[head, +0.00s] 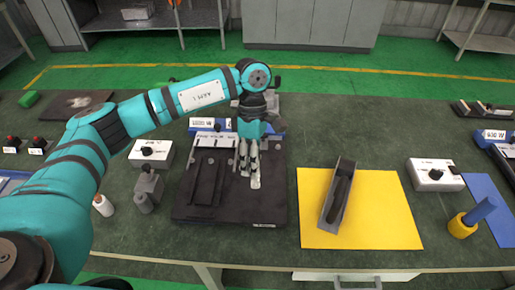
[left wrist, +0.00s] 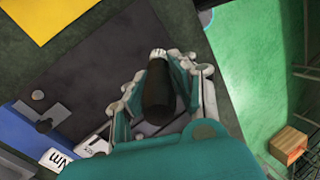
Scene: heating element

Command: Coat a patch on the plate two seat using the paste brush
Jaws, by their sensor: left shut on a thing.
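My left gripper (head: 248,160) reaches over a black base (head: 270,205) in the middle of the bench. In the left wrist view the gripper (left wrist: 160,80) is shut on a dark handle with a pale end, which looks like the paste brush (left wrist: 158,100). The brush points down toward the base; I cannot tell whether its tip touches it. A dark raised frame (head: 206,180) lies on the left half of the base. The gripper partly hides the right half, and I cannot tell which part is the plate two seat. My right gripper is not in view.
A grey open holder (head: 333,205) with a dark item inside stands on a yellow mat (head: 385,215). A white bottle with an orange cap (head: 103,206) and grey blocks (head: 148,185) stand left of the base. White knob boxes (head: 151,153) (head: 435,175) stand on both sides.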

